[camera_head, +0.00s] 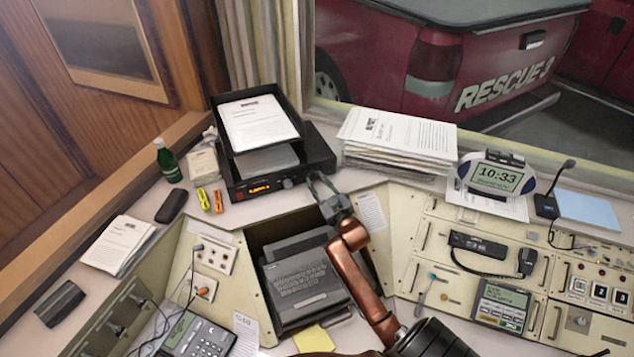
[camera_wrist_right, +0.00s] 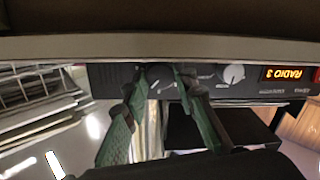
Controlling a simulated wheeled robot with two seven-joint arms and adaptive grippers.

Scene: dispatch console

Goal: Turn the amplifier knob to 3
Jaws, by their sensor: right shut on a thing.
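The amplifier (camera_head: 322,150) is a black box on the desk at the back, with an amber display (camera_head: 260,188). In the right wrist view its front panel runs along the top, and the lit display (camera_wrist_right: 288,74) appears to read RADIO 3. A silver knob (camera_wrist_right: 233,75) with a pale face sits beside the display. A darker knob (camera_wrist_right: 158,74) is farther along the panel, between the green fingers of my right gripper (camera_wrist_right: 157,80). My right gripper (camera_head: 319,182) reaches the panel's right end and is shut on this dark knob. The knob's setting is not readable. My left gripper is out of view.
A paper tray (camera_head: 297,118) stands on the amplifier, and a paper stack (camera_head: 395,140) is close at its right. A green bottle (camera_head: 167,160) and highlighters (camera_head: 211,200) are at its left.

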